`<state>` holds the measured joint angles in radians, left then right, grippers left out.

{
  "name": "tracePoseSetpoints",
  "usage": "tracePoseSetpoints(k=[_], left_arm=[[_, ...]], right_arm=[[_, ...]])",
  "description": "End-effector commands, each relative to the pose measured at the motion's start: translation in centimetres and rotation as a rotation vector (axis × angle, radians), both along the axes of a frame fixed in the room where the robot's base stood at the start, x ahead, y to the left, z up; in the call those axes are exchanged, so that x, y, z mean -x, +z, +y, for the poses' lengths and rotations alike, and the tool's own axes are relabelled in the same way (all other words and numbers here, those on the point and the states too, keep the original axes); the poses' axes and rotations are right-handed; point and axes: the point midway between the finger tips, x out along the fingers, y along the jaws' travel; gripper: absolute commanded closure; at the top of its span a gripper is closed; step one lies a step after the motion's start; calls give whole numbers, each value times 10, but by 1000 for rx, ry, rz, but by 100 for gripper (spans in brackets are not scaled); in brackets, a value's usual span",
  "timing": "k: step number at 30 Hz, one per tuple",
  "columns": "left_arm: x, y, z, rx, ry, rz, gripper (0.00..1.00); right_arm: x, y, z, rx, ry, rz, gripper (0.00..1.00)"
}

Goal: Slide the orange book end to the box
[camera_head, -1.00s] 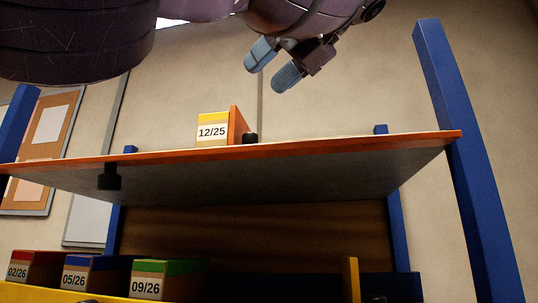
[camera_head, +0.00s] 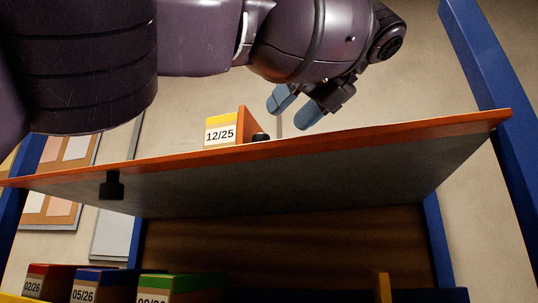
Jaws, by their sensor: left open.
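The orange book end (camera_head: 246,126) stands upright on the upper shelf, against the right side of the box (camera_head: 221,135). A black knob (camera_head: 261,137) sits at the book end's right foot. My left gripper (camera_head: 295,107) is open and empty, above the shelf to the right of the book end and apart from it. Its two blue-grey fingers point down and to the left. My right gripper is not in view.
The upper shelf (camera_head: 330,137) has an orange front edge and is seen from below, so its top is hidden. Blue posts (camera_head: 492,85) stand at its sides. Red, blue and green-topped boxes (camera_head: 180,284) and a yellow divider (camera_head: 383,287) are on the lower level. The upper shelf's right part looks clear.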

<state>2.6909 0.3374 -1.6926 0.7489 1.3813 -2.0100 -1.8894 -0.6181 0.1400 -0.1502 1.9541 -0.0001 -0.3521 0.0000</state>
Motion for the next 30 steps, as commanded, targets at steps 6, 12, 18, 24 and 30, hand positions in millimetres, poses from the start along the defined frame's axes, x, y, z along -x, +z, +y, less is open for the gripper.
tracePoseSetpoints(k=[6,12,18,24,30], left_arm=[[-23,-14,24,2,-1,3,41],[-35,-20,36,2,0,1,41],[-38,-22,39,0,-1,-2,41],[-38,-22,39,1,-1,-1,42],[-38,-22,39,1,-1,-1,73]], right_arm=[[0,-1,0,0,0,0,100],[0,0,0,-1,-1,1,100],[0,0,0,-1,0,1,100],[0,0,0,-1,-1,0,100],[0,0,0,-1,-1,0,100]])
